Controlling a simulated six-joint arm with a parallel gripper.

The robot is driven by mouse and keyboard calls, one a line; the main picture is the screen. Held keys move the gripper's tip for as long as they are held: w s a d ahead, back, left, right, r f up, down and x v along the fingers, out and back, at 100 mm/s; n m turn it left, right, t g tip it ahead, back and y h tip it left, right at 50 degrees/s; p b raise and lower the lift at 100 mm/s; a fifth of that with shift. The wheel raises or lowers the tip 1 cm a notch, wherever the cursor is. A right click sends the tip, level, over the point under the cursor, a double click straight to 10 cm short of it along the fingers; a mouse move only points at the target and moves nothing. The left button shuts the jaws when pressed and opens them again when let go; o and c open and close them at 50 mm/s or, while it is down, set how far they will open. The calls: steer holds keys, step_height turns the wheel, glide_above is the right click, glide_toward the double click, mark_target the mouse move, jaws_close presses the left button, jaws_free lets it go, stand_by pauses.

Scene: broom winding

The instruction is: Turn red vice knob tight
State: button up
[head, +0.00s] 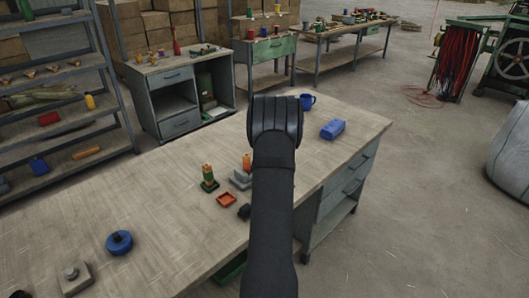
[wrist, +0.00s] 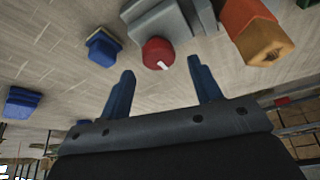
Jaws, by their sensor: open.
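The red vice knob (wrist: 158,54), round with a white mark on its face, shows in the wrist view at the front of a grey vice body (wrist: 162,20). My gripper (wrist: 161,69) has its two blue fingers spread apart, one on each side of the knob's line in the picture. Nothing is held between them, and I see no contact with the knob; the exact distance is hard to judge. In the head view, part of the grey vice (head: 240,179) shows left of my arm, which hides the knob and my gripper.
An orange and yellow object (wrist: 260,32) is right of the vice in the wrist view, and a blue object (wrist: 103,46) is left. In the head view, a red tray (head: 226,199), a green stand (head: 209,184) and a blue box (head: 333,129) stand on the bench (head: 165,190). The bench's left middle is clear.

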steer(key=shift+x, duration=1.3)
steer(key=c, duration=1)
